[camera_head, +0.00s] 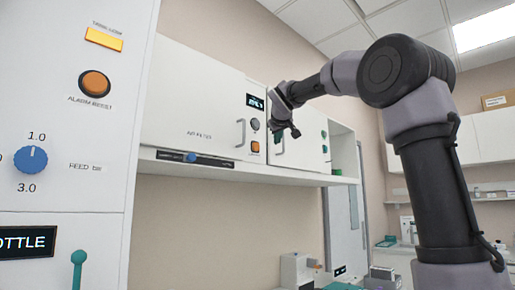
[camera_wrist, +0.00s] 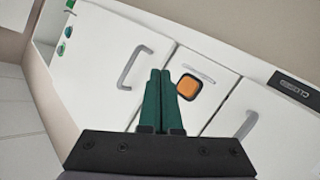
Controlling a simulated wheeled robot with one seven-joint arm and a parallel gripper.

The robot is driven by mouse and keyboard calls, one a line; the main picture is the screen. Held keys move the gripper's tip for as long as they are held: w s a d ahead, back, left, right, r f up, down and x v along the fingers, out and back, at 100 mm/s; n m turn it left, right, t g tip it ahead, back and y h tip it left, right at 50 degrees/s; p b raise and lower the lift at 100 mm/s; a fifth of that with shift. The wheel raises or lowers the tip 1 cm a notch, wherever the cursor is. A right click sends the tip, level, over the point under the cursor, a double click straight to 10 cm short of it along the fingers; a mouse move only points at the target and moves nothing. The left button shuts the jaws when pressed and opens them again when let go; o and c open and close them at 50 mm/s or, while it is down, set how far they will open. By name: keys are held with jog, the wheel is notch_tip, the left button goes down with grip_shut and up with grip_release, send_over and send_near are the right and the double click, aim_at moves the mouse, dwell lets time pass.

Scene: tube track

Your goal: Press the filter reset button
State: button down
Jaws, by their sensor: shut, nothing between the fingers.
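The orange button also shows in the wrist view (camera_wrist: 189,88), just right of my fingertips. My gripper (camera_wrist: 160,72) is shut and empty, its two green fingers side by side. In the head view my gripper (camera_head: 295,132) is right of the panel, in front of the right door. I cannot tell whether it touches anything.
Bar handles (camera_wrist: 133,67) flank the panel. The left door reads air filter; a black strip with a blue slider (camera_head: 191,157) runs below it. Another orange button (camera_head: 95,84), labelled alarm reset, is on the near left panel, above a blue dial (camera_head: 30,159).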

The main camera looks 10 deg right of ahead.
aim_at(259, 147)
jog(key=w+a, duration=0.4)
jog(key=w, duration=0.2)
jog(key=shift+w+a, duration=0.2)
jog(key=shift+a, duration=0.15)
jog(key=shift+w+a, duration=0.1)
jog(key=shift+w, duration=0.05)
dwell(1.7)
jog(key=shift+w+a, duration=0.15)
jog(key=shift+w, duration=0.05)
jog(key=shift+w+a, duration=0.3)
jog(key=shift+w, duration=0.1)
dwell(0.9)
jog(key=shift+s, duration=0.1)
jog(key=shift+s+d, duration=0.55)
jog(key=shift+s, duration=0.1)
jog(key=s+d, duration=0.1)
jog(key=s, duration=0.1)
jog(key=s+d, duration=0.2)
dwell(0.6)
